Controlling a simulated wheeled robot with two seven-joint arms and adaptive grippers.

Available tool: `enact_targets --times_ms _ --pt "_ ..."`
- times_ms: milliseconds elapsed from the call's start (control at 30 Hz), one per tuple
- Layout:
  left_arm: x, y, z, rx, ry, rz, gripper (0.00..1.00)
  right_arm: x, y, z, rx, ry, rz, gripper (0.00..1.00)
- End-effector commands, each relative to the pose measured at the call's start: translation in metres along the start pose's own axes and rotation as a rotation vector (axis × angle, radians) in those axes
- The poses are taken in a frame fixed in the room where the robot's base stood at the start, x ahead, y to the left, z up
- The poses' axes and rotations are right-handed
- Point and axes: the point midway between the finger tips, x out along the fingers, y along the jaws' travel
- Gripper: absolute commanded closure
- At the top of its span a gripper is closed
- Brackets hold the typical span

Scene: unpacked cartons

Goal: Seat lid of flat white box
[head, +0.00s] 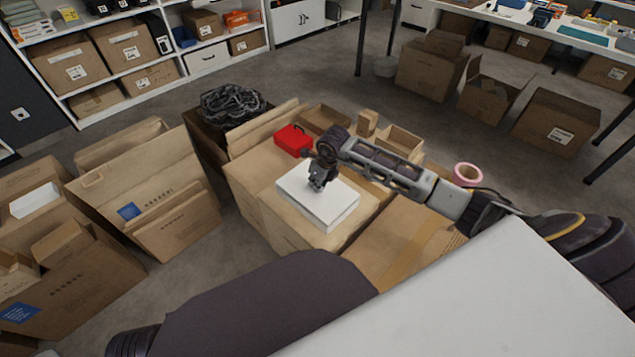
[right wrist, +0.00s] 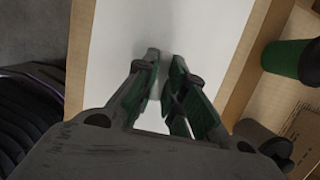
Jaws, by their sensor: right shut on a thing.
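The flat white box (head: 322,205) lies on a closed brown carton in the middle of the head view. Its white lid (head: 300,185) forms the flat top, and its near side walls show below. My right gripper (head: 319,185) points down at the lid, near its middle. In the right wrist view, the fingers (right wrist: 164,60) are close together against the white surface (right wrist: 207,40), shut on the lid. The exact grip between the fingertips is hard to see. Whether the lid sits flush all round cannot be told. My left gripper is not in view.
A red case (head: 292,140) lies behind the white box on the carton (head: 262,210). Small open cartons (head: 400,142) and a pink tape roll (head: 467,173) are near my right arm. Open cartons (head: 150,200) crowd the left.

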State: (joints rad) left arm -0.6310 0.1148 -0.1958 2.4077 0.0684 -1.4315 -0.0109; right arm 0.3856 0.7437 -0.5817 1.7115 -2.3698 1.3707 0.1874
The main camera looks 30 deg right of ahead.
Motion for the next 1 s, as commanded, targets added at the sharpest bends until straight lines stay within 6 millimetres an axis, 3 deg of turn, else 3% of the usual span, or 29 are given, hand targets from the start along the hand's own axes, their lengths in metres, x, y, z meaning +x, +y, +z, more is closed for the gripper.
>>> enact_targets --times_ms 567,600,767,1000 --pt "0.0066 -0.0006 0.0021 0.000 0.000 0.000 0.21 0.0101 -0.0003 -0.0026 0.000 -0.001 0.000 1.00" --pt "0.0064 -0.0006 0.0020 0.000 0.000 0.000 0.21 0.0099 -0.0003 -0.0025 0.000 -0.001 0.000 0.85" --pt "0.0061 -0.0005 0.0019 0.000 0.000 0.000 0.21 0.0096 -0.0002 -0.0024 0.000 -0.001 0.000 0.65" --pt "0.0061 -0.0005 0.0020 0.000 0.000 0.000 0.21 0.0097 -0.0001 -0.0026 0.000 -0.001 0.000 0.63"
